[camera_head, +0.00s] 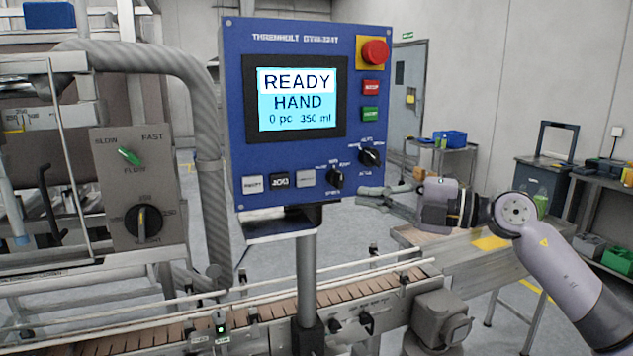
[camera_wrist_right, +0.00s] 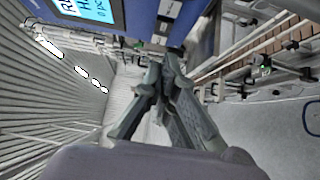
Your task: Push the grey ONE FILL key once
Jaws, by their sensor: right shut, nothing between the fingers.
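The blue control panel (camera_head: 290,150) stands on a post, its screen reading READY, HAND, 0 pc, 350 ml. Along its lower edge are a light grey key (camera_head: 252,184) at left, a black key (camera_head: 279,180), and another light grey key (camera_head: 306,178). Their print is too small to tell which is ONE FILL. My right gripper (camera_head: 362,191) is shut and empty, right of the keys and just below the panel's lower right corner, apart from the keys. In the right wrist view its closed fingertips (camera_wrist_right: 163,62) point toward the panel (camera_wrist_right: 140,12). My left gripper is not in view.
Above are green (camera_head: 370,114) and red (camera_head: 371,87) keys and a red mushroom button (camera_head: 375,51). A slatted conveyor (camera_head: 270,308) with rails runs below the panel.

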